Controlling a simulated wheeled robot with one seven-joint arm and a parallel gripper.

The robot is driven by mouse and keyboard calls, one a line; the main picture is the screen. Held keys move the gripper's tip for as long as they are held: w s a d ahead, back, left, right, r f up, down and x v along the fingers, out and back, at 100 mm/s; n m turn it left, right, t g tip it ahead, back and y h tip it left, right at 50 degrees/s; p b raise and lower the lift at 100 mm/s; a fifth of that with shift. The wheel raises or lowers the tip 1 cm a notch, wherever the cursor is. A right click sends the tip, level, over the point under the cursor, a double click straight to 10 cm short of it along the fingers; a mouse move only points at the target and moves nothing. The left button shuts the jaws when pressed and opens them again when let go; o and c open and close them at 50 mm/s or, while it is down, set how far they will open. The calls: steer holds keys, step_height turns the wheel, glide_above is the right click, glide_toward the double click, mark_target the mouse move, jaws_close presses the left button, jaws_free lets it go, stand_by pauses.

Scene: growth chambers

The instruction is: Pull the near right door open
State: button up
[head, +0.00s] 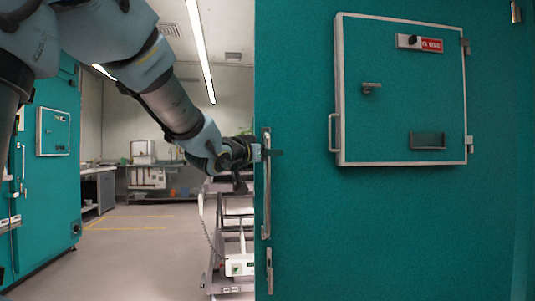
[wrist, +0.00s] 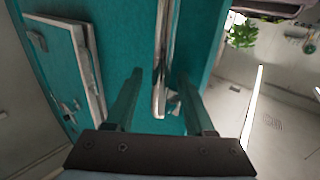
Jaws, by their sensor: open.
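The near right door (head: 300,200) is a large teal panel filling the right of the head view, and it also shows in the wrist view (wrist: 115,25). Its long upright metal handle (head: 266,190) runs along the door's left edge. In the wrist view the handle (wrist: 163,50) passes between my two fingers. My gripper (head: 270,152) is at the upper part of the handle. It is open, with one finger on each side of the bar (wrist: 158,80) and gaps visible. Whether the door stands slightly ajar I cannot tell.
A small framed hatch (head: 400,110) with its own latch is set in the door. A wheeled rack (head: 232,240) stands just left of the door edge. Another teal chamber (head: 50,190) is at left. The floor between (head: 145,240) is clear.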

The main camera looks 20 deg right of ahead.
steer(key=v, duration=1)
steer(key=shift+s+a+b, duration=0.15)
steer(key=shift+a+b, duration=0.15)
steer(key=shift+a, duration=0.05)
steer(key=w+a+f+n+y+p, duration=0.3)
steer(key=a+f+y, duration=0.2)
steer(key=a+f, duration=0.3)
steer(key=w+a+f+n+y+p, duration=0.3)
steer(key=a+f+y, duration=0.35)
steer(key=a, duration=0.25)
steer(key=s+a+f+n+g+y+p, duration=0.3)
steer(key=s+a+f+g, duration=0.6)
steer(key=s+a, duration=0.3)
steer(key=shift+s+a+f+n+p, duration=0.2)
steer(key=shift+s+f+n+p, duration=0.1)
steer(key=shift+s+f+p, duration=0.5)
steer(key=shift+w+f, duration=0.1)
steer(key=shift+w, duration=0.05)
